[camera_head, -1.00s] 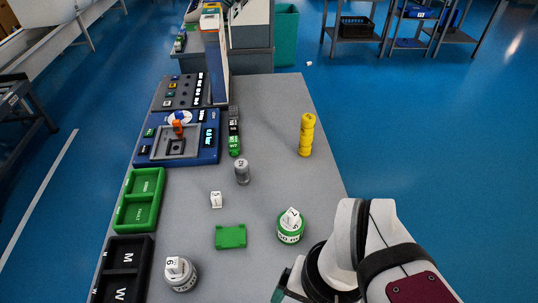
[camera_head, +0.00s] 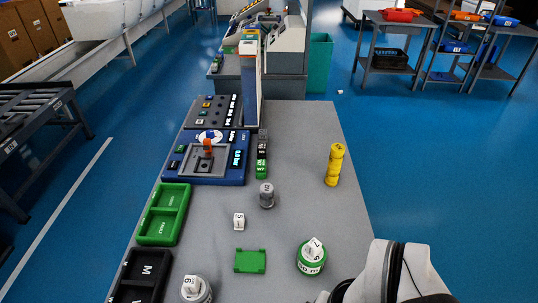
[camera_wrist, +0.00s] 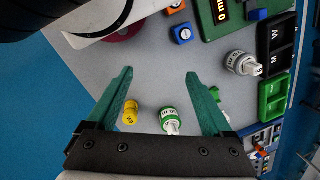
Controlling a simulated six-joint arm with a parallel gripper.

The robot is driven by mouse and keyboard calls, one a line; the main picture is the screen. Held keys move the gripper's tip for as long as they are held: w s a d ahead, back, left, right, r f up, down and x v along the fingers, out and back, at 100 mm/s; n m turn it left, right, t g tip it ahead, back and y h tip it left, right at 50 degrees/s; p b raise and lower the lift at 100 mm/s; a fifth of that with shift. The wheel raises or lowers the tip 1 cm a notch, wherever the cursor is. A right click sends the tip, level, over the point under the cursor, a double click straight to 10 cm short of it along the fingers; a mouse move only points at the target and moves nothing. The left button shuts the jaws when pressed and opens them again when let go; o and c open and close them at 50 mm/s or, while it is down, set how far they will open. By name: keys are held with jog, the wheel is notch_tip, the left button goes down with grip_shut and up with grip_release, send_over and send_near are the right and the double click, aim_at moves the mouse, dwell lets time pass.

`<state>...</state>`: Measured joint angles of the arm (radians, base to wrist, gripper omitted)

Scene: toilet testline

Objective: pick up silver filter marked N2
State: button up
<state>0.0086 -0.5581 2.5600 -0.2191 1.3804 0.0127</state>
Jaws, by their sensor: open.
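A silver-grey cylinder with dark lettering on its top, which looks like N2, is the silver filter (camera_head: 266,195). It stands upright on the grey table (camera_head: 305,215) in the head view, near the middle. I cannot make it out in the wrist view. My gripper (camera_wrist: 159,73) shows in the wrist view with its two green fingers spread wide and nothing between the tips. The fingers themselves are out of the head view; only part of my arm shows there, at the lower right.
A yellow stack (camera_head: 334,165) stands right of the filter. A blue fixture (camera_head: 232,175) and green tray (camera_head: 164,214) are at left.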

jog(key=w+a+f+n+t, duration=0.1)
jog(key=w+f+n+t, duration=0.2)
jog(key=w, duration=0.8)
jog(key=w+a+f+t, duration=0.1)
jog(key=w+f+t, duration=0.3)
jog(key=w, duration=0.7)
jog(key=n+t, duration=0.4)
jog(key=t, duration=0.2)
send_near(266, 196)
jog(key=shift+t, duration=0.3)
jog(key=x, duration=0.9)
jog(key=shift+w+a+f, duration=0.1)
jog(key=shift+w+f, duration=0.15)
jog(key=shift+f, duration=0.05)
jog(key=x, duration=0.5)
jog(key=shift+w+d+f, duration=0.25)
jog(key=shift+f, duration=0.2)
grip_shut()
